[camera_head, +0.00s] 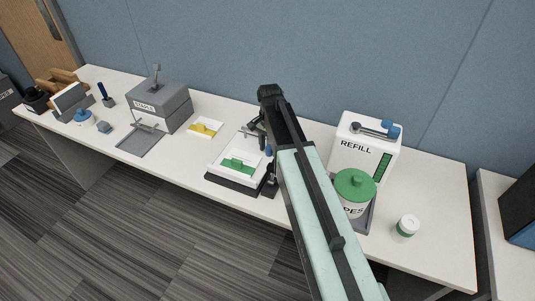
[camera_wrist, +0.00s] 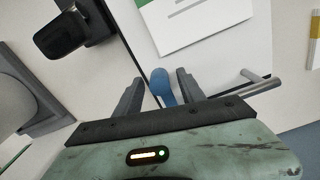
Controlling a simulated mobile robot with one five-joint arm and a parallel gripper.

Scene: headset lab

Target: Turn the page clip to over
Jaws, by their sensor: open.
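A white page holder with a green label (camera_head: 237,164) sits on a dark base in the middle of the table. Its white page (camera_wrist: 195,22) fills the upper middle of the wrist view. A rounded blue knob (camera_wrist: 162,86), which looks like the page clip's handle, lies at the page's edge. My gripper (camera_wrist: 158,88) is open, with one finger on each side of the knob; I cannot tell whether either finger touches it. In the head view my arm hides much of the gripper and the clip; a bit of blue (camera_head: 268,150) shows beside the arm.
A grey bar (camera_wrist: 258,82) juts close to my right finger. A black part (camera_wrist: 75,35) stands at upper left in the wrist view. The REFILL box (camera_head: 365,148) and green-lidded jar (camera_head: 355,185) stand right of my arm. A yellow item (camera_head: 205,127) lies left.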

